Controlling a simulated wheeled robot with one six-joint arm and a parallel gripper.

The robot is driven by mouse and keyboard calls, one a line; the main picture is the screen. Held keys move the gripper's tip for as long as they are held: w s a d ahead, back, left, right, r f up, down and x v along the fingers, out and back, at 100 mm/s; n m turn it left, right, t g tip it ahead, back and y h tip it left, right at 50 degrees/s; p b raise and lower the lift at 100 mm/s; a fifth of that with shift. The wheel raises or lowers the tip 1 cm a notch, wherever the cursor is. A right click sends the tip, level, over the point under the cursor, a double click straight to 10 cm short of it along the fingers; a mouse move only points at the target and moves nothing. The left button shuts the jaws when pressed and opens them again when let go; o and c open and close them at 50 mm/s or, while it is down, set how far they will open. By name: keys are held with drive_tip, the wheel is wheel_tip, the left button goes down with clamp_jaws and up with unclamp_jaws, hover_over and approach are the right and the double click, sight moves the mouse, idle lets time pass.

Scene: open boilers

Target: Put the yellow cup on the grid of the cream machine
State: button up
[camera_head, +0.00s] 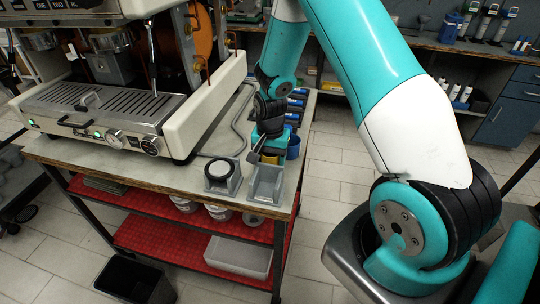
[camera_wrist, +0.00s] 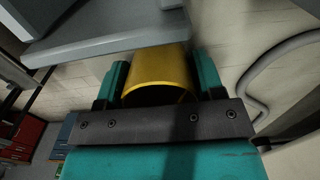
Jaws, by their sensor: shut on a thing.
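The yellow cup (camera_wrist: 158,68) lies between the two teal fingers of my gripper (camera_wrist: 160,88) in the wrist view, and the fingers are closed on its sides. I cannot tell whether the cup touches the counter. The cream machine (camera_head: 215,95) stands to the left on the same counter.
A grey holder with a black ring (camera_head: 222,176) and an open grey bin (camera_head: 266,184) stand in front of my gripper. A blue cup (camera_head: 293,148) is just right of it. A grey hose (camera_head: 240,125) lies between machine and gripper. Group heads overhang the grid.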

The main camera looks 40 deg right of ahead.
drive_tip(key=shift+f, duration=0.2)
drive_tip(key=o, duration=0.9)
drive_tip(key=shift+r, duration=0.1)
